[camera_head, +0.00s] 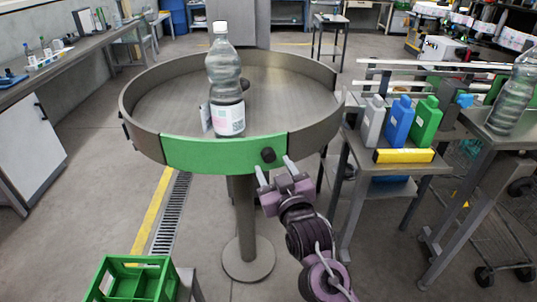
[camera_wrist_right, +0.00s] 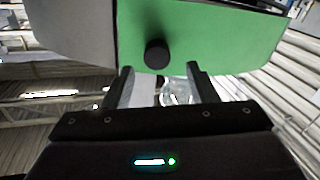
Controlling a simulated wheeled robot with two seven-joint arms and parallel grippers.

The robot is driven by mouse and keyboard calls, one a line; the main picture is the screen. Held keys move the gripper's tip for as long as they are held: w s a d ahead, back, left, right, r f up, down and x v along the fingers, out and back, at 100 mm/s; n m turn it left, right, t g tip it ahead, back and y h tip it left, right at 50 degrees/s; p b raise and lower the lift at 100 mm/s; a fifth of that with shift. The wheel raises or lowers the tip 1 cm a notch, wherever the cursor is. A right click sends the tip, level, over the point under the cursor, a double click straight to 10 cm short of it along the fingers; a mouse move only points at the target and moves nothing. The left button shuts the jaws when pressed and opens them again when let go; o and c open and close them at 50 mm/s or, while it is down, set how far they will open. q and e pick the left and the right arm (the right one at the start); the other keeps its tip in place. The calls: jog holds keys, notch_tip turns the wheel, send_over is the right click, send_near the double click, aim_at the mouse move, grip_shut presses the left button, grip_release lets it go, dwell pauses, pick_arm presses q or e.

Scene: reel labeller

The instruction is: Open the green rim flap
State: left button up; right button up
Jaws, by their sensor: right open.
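The green rim flap (camera_head: 215,154) is a curved panel in the near side of the round table's rim. It stands upright, in line with the rim. A black knob (camera_head: 268,155) sticks out near its right end. My right gripper (camera_head: 273,165) is open just in front of the knob. In the right wrist view the flap (camera_wrist_right: 220,35) fills the upper part, and the knob (camera_wrist_right: 157,54) lies slightly above and between the two open fingertips (camera_wrist_right: 158,72). No finger visibly grips the knob. My left gripper is not in view.
The round metal table (camera_head: 285,85) carries a clear bottle (camera_head: 224,85) with a label, standing behind the flap. A side table at right holds grey, blue (camera_head: 398,122) and green jugs and a yellow block (camera_head: 403,156). A green crate (camera_head: 128,280) stands at lower left.

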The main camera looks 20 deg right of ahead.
aim_at(270, 158)
jog(key=w, duration=0.3)
jog(key=w+p, duration=0.1)
jog(key=shift+w+d+f, duration=0.1)
jog(key=shift+w+d, duration=0.15)
jog(key=shift+w, duration=0.3)
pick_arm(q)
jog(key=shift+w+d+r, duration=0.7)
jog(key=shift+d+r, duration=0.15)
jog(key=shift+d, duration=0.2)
pick_arm(e)
grip_shut()
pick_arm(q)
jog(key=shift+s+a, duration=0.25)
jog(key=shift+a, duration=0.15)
